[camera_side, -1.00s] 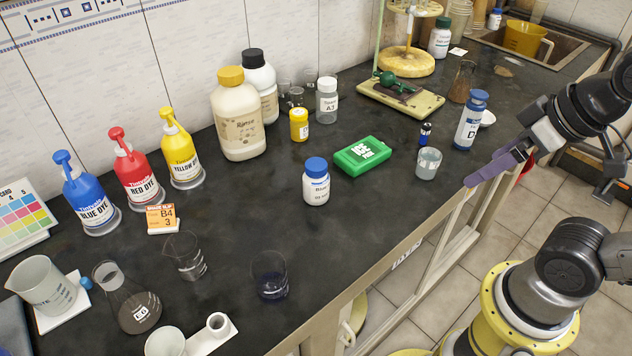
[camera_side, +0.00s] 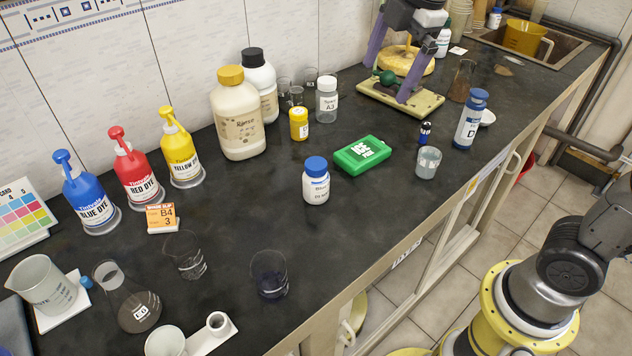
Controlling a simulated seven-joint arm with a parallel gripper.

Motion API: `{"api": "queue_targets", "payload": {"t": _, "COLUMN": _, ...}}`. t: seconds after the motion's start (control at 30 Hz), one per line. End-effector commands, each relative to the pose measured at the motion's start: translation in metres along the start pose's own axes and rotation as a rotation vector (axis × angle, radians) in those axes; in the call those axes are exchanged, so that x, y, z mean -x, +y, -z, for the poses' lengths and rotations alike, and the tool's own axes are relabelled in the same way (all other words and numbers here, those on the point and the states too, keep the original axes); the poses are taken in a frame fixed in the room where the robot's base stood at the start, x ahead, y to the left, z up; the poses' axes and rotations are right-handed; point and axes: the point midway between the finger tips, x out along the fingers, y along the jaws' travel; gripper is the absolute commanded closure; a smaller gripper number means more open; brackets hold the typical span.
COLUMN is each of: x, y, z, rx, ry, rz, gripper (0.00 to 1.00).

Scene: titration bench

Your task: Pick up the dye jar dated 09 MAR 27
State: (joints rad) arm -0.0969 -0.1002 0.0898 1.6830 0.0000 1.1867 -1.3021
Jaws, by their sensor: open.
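No date can be read on any label, so I cannot tell which jar carries 09 MAR 27. A white jar with a blue lid (camera_side: 316,183) stands upright in mid-bench. A small yellow jar (camera_side: 299,124) and a clear jar marked A3 (camera_side: 327,100) stand behind it. A small dark blue vial (camera_side: 425,134) and a tall blue bottle (camera_side: 470,120) are to the right. A white jar (camera_side: 443,42) at the back is partly hidden by my arm.
Large bottles (camera_side: 238,115) and dye pump bottles (camera_side: 181,150) line the wall. Glassware (camera_side: 269,276) fills the front left. The bench (camera_side: 240,220) has clear room in the middle.

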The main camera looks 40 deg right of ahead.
Motion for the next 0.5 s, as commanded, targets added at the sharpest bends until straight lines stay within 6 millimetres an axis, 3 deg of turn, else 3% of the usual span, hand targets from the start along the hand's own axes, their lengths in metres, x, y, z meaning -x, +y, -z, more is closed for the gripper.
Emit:
{"api": "queue_targets", "payload": {"t": 0.1, "x": -0.035, "y": 0.034, "z": 0.021, "rx": 0.136, "ry": -0.008, "rz": 0.071, "gripper": 0.0}}
{"api": "queue_targets", "payload": {"t": 0.23, "x": -0.079, "y": 0.058, "z": 0.043, "rx": 0.229, "ry": -0.014, "rz": 0.144, "gripper": 0.0}}
{"api": "queue_targets", "payload": {"t": 0.37, "x": -0.12, "y": 0.069, "z": 0.059, "rx": 0.256, "ry": -0.022, "rz": 0.204, "gripper": 0.0}}
{"api": "queue_targets", "payload": {"t": 0.5, "x": -0.152, "y": 0.065, "z": 0.066, "rx": 0.27, "ry": -0.033, "rz": 0.261, "gripper": 0.0}}
